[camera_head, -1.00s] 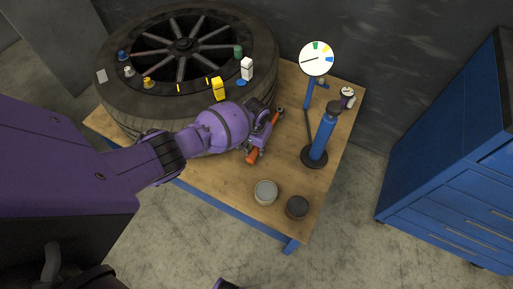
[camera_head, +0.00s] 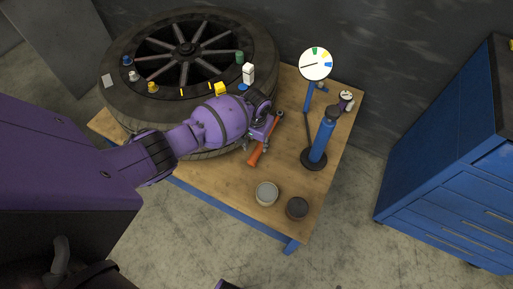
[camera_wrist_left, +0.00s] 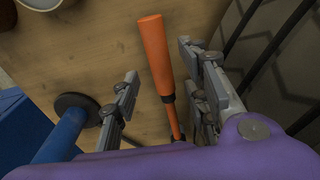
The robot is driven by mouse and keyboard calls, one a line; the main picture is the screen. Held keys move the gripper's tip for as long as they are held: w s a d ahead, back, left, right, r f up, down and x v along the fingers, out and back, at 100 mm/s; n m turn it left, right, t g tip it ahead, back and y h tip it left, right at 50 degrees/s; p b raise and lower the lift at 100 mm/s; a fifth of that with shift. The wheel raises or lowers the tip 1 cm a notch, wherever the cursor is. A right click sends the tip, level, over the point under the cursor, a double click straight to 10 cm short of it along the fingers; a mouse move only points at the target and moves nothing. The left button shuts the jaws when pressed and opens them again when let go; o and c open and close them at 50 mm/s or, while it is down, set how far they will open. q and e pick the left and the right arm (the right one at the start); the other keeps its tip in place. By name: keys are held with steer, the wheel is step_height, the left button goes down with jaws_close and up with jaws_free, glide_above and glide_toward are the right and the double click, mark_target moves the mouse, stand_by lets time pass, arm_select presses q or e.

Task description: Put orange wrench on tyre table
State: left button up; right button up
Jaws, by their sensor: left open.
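The orange wrench (camera_head: 258,152) lies on the wooden table (camera_head: 222,172), to the right of the tyre. Its orange handle points toward the front edge and its dark end away from it. My left gripper (camera_head: 262,130) is close beside the wrench in the head view. In the left wrist view its two fingers (camera_wrist_left: 160,80) are apart, with the wrench handle (camera_wrist_left: 156,55) showing between them, nearer the right finger. Whether that finger touches it I cannot tell. The wrench's far end is hidden in the wrist view. My right gripper is not seen.
A large tyre (camera_head: 122,105) with small coloured items on it fills the back left. A blue pump with a gauge (camera_head: 321,140) stands right of the wrench. Two round tins (camera_head: 266,194) sit near the front corner. A blue cabinet (camera_head: 445,180) stands farther right.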

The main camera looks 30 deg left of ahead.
arm_select(q)
step_height(320, 180, up, 6)
steer(key=p, duration=0.1)
steer(key=s+d+m+t+h, duration=0.2)
steer(key=s+d+t+h, duration=0.25)
steer(key=s+d, duration=0.9)
steer(key=s+a+t+y, duration=0.1)
steer(key=s+a, duration=0.2)
steer(key=s, duration=0.5)
steer(key=s+a+f+n+y, duration=0.1)
steer(key=s+a, duration=0.3)
steer(key=s, duration=0.4)
steer(key=s+a+n+t+y, duration=0.1)
steer(key=s+a, duration=0.3)
steer(key=s, duration=0.4)
steer(key=shift+s+f+t+y, duration=0.2)
steer(key=shift+t+y, duration=0.15)
steer(key=shift+y, duration=0.4)
